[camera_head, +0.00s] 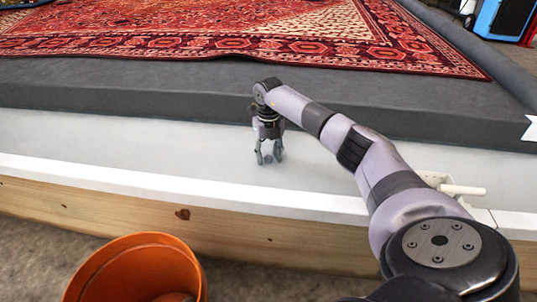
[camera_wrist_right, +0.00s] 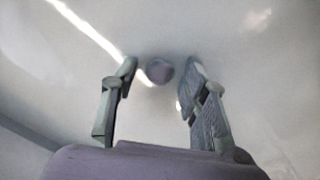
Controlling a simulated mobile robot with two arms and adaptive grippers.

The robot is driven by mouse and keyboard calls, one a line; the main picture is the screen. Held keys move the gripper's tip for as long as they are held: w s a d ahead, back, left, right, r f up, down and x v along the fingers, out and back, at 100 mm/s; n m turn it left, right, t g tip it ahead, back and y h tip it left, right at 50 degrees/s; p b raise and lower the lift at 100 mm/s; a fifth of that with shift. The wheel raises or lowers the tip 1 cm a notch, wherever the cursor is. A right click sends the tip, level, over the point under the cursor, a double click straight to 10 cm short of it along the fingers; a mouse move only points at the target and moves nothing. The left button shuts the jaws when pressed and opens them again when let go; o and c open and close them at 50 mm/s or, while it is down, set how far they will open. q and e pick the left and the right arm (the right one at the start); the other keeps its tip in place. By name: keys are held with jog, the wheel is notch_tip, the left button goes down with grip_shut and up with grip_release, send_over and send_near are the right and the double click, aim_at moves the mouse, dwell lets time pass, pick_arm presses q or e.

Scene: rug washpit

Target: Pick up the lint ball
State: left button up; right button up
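The lint ball (camera_wrist_right: 159,71) is a small grey-purple ball on the pale floor of the pit. In the right wrist view it lies between and just beyond my right gripper's two fingertips (camera_wrist_right: 160,72). The fingers are apart, with a gap visible on the left side of the ball and a narrower one on the right. In the head view my right gripper (camera_head: 269,159) points down at the pale strip, and the lint ball (camera_head: 268,159) shows faintly between its fingers. My left gripper is in neither view.
A red patterned rug (camera_head: 200,35) lies on the dark grey raised platform (camera_head: 150,95) behind. A wooden edge with a white top (camera_head: 130,180) runs in front. An orange bucket (camera_head: 135,265) stands at the lower left. A white fitting (camera_head: 455,188) sits right of my right arm.

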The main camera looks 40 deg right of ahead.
jog(key=c, duration=0.5)
jog(key=shift+c, duration=0.2)
jog(key=shift+r, duration=0.1)
